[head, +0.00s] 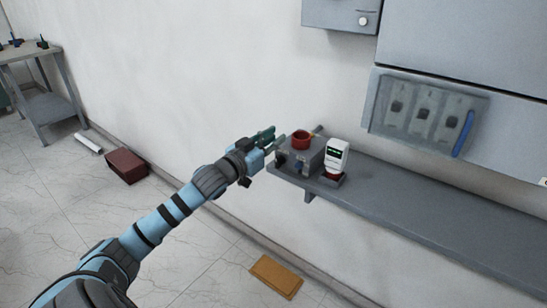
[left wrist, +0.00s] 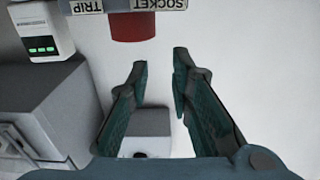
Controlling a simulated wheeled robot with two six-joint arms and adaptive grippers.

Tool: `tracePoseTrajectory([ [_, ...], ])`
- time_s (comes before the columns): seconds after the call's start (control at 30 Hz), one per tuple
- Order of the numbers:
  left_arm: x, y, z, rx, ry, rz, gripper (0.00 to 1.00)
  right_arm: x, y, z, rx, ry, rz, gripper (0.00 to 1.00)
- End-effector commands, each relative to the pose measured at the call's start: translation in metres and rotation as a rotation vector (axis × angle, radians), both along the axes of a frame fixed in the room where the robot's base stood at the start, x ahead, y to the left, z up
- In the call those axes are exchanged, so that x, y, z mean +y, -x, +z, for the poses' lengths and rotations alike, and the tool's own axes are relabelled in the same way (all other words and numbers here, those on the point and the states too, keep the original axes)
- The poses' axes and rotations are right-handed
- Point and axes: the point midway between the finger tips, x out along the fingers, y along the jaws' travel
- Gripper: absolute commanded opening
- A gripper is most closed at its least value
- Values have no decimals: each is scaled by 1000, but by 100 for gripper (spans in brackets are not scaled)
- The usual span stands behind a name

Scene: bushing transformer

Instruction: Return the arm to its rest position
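My left arm reaches from the bottom left up to the shelf in the head view. Its gripper (head: 268,139) is at the left end of the shelf, close to the grey block (head: 305,158) with a red round part (head: 300,139) on top. In the left wrist view the two fingers of my left gripper (left wrist: 160,68) stand apart with nothing between their tips. A red part (left wrist: 132,27) and labels reading TRIP and SOCKET show above the tips there. My right gripper is in neither view.
A grey shelf (head: 430,216) runs along the wall, with a white device with a green display (head: 336,155) on it. A switch panel (head: 422,108) hangs above. A dark red box (head: 126,166) and a tan board (head: 276,276) lie on the floor. A table (head: 48,105) stands far left.

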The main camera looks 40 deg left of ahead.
Motion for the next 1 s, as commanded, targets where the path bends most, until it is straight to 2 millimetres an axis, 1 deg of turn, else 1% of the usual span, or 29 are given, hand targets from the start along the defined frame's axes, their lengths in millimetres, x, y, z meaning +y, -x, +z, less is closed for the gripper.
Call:
tracePoseTrajectory([
  [0.03, 0, 0, 6, 0, -1, 1, 20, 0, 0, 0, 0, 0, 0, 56],
  [0.13, 0, 0, 11, 1, -1, 0, 20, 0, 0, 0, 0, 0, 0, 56],
  [0.57, 0, 0, 11, 2, 0, 1, 20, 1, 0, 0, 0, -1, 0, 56],
  [0.67, 0, 0, 11, -1, -37, -1, 20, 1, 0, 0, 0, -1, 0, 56],
  [0.7, 6, -1, 9, 0, -98, 12, 20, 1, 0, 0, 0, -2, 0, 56],
  [0.73, 17, -2, 2, 13, -136, 35, 20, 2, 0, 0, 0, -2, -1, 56],
  [0.77, 30, -3, -8, 32, -168, 60, 20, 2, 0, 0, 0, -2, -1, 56],
  [0.8, 47, -4, -29, 69, -205, 99, 20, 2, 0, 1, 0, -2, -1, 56],
  [0.87, 69, -1, -72, 151, -241, 150, 20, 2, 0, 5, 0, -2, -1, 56],
  [0.9, 81, 6, -109, 222, -258, 180, 20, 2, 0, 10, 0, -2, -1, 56],
  [0.97, 93, 24, -169, 341, -279, 212, 20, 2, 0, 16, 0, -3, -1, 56],
  [1.0, 96, 41, -210, 425, -288, 225, 20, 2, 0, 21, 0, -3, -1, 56],
])
